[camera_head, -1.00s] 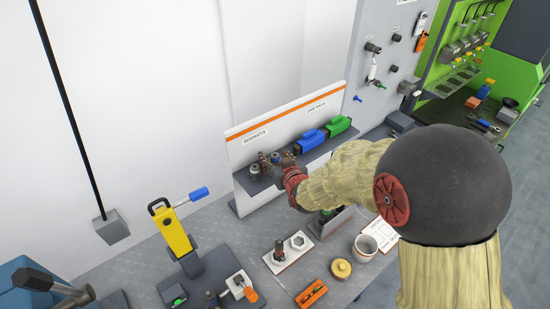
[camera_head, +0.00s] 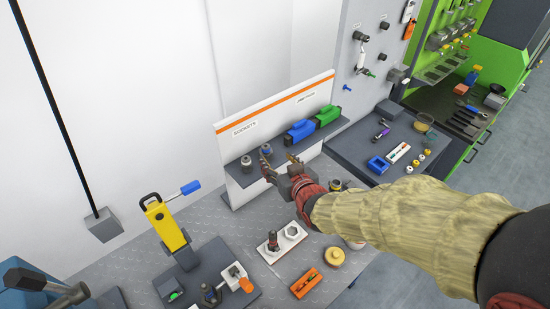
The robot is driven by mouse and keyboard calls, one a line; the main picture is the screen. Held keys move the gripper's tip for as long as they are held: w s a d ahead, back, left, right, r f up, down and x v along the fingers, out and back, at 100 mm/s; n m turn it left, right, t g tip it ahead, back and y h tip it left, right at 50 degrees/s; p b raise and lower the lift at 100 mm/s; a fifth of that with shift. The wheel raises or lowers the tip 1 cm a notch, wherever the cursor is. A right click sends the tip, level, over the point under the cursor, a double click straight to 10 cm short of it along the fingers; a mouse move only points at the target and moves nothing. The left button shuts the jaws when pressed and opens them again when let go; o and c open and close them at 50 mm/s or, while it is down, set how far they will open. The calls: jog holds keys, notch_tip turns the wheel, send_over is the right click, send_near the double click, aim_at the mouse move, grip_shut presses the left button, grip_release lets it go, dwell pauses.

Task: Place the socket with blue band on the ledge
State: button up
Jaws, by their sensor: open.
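Two small dark grey sockets stand upright on the grey ledge (camera_head: 233,172) under the "SOCKETS" label: a left socket (camera_head: 247,164) and a right socket (camera_head: 267,149). A bluish tint shows on them, but they are too small to tell which has the blue band. My gripper (camera_head: 279,158) is open, with its fingers spread just in front of the ledge. Nothing shows between the fingers. The left fingertip overlaps the lower part of the right socket in the picture; I cannot tell if they touch.
A blue tool (camera_head: 300,131) and a green tool (camera_head: 327,116) lie farther right on the ledge. Below are a white two-place holder (camera_head: 270,255) with a dark part, an orange tray (camera_head: 307,283) and a yellow round piece (camera_head: 334,257). A yellow device (camera_head: 166,226) stands left.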

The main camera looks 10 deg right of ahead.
jog(key=shift+s, duration=0.2)
jog(key=s+d+r+m+g+h, duration=0.1)
jog(key=s+d+r+g, duration=0.1)
jog(key=s, duration=0.6)
jog(key=s+d+r+m+g+h, duration=0.1)
jog(key=s+d+r+g, duration=0.2)
jog(key=s+d, duration=0.3)
jog(key=s+d+r+m+g+h, duration=0.1)
jog(key=s+d+r, duration=0.3)
jog(key=s, duration=0.7)
jog(key=shift+s+g, duration=0.25)
jog(key=shift+g, duration=0.45)
notch_tip(320, 180, down, 14)
jog(key=b, duration=1.3)
jog(key=shift+r+b, duration=0.2)
jog(key=shift+b, duration=0.1)
